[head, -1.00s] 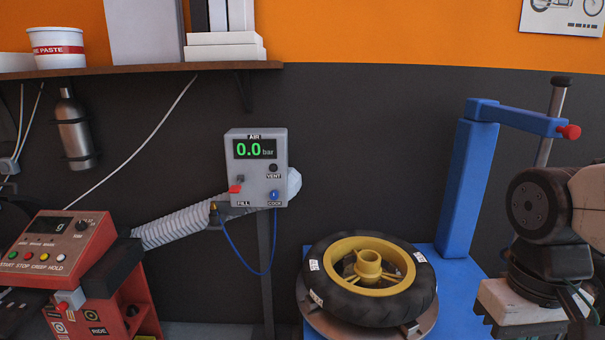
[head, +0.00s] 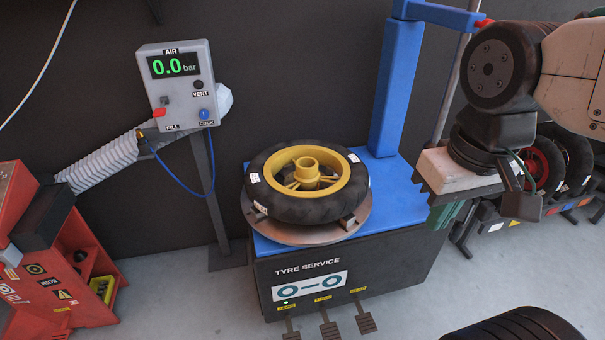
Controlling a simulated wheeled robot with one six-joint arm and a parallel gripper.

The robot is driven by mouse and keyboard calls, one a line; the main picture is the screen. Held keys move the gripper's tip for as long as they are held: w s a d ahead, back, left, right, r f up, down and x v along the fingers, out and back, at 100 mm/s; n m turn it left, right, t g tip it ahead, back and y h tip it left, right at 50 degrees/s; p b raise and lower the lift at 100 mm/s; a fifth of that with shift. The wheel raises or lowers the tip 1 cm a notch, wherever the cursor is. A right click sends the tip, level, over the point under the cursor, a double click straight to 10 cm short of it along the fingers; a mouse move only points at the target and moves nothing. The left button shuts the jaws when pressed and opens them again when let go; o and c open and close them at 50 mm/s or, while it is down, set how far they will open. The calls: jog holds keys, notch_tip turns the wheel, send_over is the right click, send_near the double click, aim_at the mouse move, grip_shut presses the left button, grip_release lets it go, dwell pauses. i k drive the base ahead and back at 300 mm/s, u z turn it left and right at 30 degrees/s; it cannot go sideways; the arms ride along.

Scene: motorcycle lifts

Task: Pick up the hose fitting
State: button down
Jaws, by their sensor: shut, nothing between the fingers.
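The hose fitting (head: 141,136) is a small brass-coloured piece at the left end of a thin blue hose (head: 184,182). It sits at the left side of the grey air box (head: 176,88), which reads 0.0 bar. It is too small here to tell how it is held. My gripper (head: 440,190) is at the right, far from the fitting, past the tyre machine's blue post. It is shut and empty, with its fingertips partly hidden under the pale gripper body.
A tyre with a yellow rim (head: 305,180) lies on the tyre machine's turntable, between the air box and my gripper. A blue post (head: 397,85) rises behind it. A red unit (head: 70,270) stands at the left.

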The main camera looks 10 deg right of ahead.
aim_at(141, 137)
jog(key=u, duration=2)
jog(key=i, duration=2.2)
jog(key=z, duration=3.05)
